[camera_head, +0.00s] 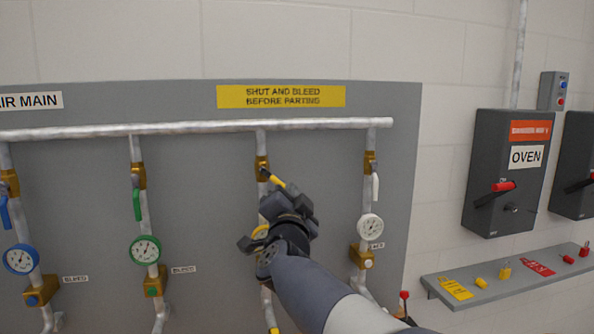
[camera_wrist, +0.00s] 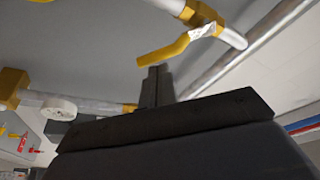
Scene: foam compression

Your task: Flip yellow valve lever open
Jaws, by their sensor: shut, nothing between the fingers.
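The yellow valve lever (camera_head: 277,182) is on the brass valve of the third visible drop pipe, slanting down and right, out of line with the pipe. In the wrist view the yellow lever (camera_wrist: 165,49) juts from the brass valve at an angle to the pipe. My gripper (camera_wrist: 157,72) is shut and empty, its fingertips close to the lever's free end; I cannot tell whether they touch. In the head view my wrist covers much of the yellow gauge and the pipe below the lever.
A green lever (camera_head: 137,205) and a white lever (camera_head: 375,188) hang on the neighbouring pipes, with a green gauge (camera_head: 145,249) and a white gauge (camera_head: 370,227) below. A grey shelf (camera_head: 480,290) with tags and locks is at right, under the oven switch box (camera_head: 508,170).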

